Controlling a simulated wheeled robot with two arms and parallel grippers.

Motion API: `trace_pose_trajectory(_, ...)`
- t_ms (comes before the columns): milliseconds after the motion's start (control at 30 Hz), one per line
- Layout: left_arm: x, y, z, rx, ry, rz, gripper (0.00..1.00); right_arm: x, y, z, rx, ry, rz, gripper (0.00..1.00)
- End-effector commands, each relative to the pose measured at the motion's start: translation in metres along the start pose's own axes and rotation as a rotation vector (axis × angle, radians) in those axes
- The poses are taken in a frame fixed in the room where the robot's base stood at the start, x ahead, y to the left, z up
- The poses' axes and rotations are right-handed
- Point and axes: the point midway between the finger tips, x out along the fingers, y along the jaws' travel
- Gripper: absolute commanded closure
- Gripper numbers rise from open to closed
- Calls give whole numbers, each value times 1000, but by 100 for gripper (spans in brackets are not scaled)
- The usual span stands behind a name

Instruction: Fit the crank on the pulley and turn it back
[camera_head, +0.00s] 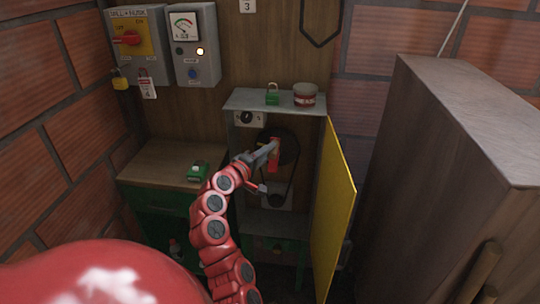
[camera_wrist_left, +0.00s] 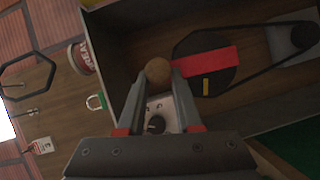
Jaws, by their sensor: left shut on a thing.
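The black pulley (camera_head: 290,143) is in the upper part of the open cabinet; in the wrist view the pulley (camera_wrist_left: 222,88) shows a small yellow mark. The red crank (camera_head: 274,162) lies across the pulley's face, and its red arm (camera_wrist_left: 210,62) shows in the wrist view. Whether it is fully seated on the shaft is hidden. My left gripper (camera_head: 272,147) reaches into the cabinet. In the wrist view, its fingers (camera_wrist_left: 158,82) are shut on the crank's round brown knob (camera_wrist_left: 158,70). My right gripper is not in view.
The cabinet's yellow door (camera_head: 335,215) stands open on the right. A belt (camera_wrist_left: 270,75) runs to a lower pulley (camera_wrist_left: 296,38). A green padlock (camera_head: 272,97) and a red-and-white tin (camera_head: 305,95) stand on the cabinet top. A large brown cabinet (camera_head: 425,170) blocks the right side.

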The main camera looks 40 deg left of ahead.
Motion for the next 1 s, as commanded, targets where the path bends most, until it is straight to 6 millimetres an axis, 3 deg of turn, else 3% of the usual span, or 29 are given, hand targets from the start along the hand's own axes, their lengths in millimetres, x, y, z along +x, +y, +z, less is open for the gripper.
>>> trace_pose_trajectory(333, -1, 0, -2, -4, 4, 3, 100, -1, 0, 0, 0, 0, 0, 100)
trace_pose_trajectory(633, -7, -8, -14, -123, 6, 67, 100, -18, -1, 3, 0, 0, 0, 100)
trace_pose_trajectory(1000, -8, -5, -16, -135, 5, 74, 100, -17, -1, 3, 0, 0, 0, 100)
